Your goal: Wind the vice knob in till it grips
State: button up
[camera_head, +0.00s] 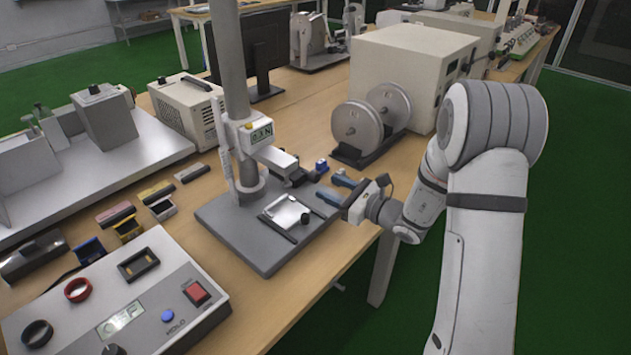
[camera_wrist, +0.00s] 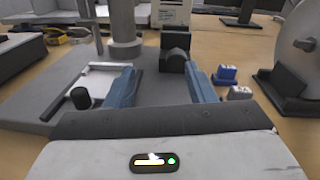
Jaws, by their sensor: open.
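My gripper (camera_head: 334,188) is open and empty, its two blue fingers pointing left over the right edge of the grey stand base (camera_head: 222,228). In the wrist view the fingers (camera_wrist: 163,77) are spread apart. A dark block with a round grey end (camera_wrist: 175,42) shows ahead of the gap, not touched. A dark cylindrical knob (camera_wrist: 80,97) sits left of the left finger, outside the grip; it seems to be the small dark knob (camera_head: 305,218) beside the pale plate (camera_head: 287,213). I cannot tell for certain which round part is the vice knob.
A small blue block (camera_head: 321,165) lies near the fingers. A twin-wheel device (camera_head: 358,126) stands behind. A control box (camera_head: 125,300) is at the front left. The table's right edge runs below my arm.

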aim_at(317, 178)
jog(key=shift+w+d+f+m+t, duration=0.35)
jog(key=shift+w+f+m+t, duration=0.15)
jog(key=shift+w+f, duration=0.1)
jog(key=shift+w, duration=0.3)
jog(key=x, duration=0.7)
jog(key=shift+w+a, duration=0.1)
jog(key=shift+w, duration=0.05)
jog(key=c, duration=1)
jog(key=shift+o, duration=0.2)
jog(key=shift+m+p, duration=0.45)
jog(key=shift+m, duration=1.55)
